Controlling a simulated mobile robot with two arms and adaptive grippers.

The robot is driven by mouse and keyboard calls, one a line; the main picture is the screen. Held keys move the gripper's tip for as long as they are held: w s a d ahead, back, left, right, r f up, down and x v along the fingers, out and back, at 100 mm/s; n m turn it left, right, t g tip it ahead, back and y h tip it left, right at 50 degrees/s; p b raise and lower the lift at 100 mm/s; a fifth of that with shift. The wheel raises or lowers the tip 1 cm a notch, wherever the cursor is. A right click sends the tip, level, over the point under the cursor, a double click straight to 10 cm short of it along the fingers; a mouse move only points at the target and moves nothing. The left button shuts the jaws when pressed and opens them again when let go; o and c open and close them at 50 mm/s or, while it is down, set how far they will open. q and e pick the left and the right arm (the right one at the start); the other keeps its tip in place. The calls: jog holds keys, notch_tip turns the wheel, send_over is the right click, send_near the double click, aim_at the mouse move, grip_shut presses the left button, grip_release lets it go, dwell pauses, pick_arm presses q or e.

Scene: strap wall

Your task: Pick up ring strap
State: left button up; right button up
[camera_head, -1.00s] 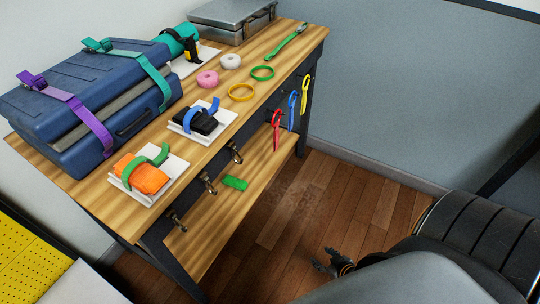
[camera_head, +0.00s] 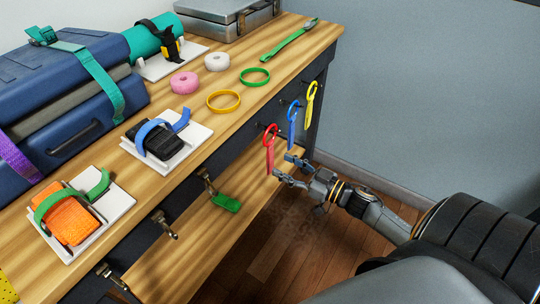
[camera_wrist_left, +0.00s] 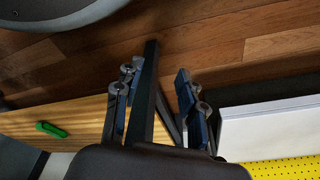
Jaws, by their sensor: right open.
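Three ring-ended straps hang from the front edge of the workbench: a red strap (camera_head: 270,150), a blue strap (camera_head: 293,122) and a yellow strap (camera_head: 310,104). My right gripper (camera_head: 288,170) is open and empty just right of the red strap's lower end and below the blue one; I cannot tell whether it touches either. A yellow-orange ring (camera_head: 223,102) and a green ring (camera_head: 255,77) lie flat on the bench top. My left gripper (camera_wrist_left: 158,105) shows only in the left wrist view, fingers apart, with the dark bench leg behind them and nothing held.

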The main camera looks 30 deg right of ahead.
aim_at(272, 160)
jog(key=shift+w+a+f, duration=0.1)
jog(key=shift+w+a, duration=0.05)
jog(key=shift+w, duration=0.4)
jog(key=x, duration=0.2)
jog(key=b+x, duration=0.1)
jog(key=x, duration=0.1)
jog(key=shift+w+a+f, duration=0.1)
jog(key=shift+w+f, duration=0.1)
jog(key=shift+w, duration=0.05)
pick_arm(q)
jog(key=r, duration=0.1)
jog(key=w+r, duration=0.1)
jog(key=shift+w+d+r, duration=0.1)
jog(key=shift+w+r, duration=0.1)
jog(key=shift+r, duration=0.2)
pick_arm(e)
grip_shut()
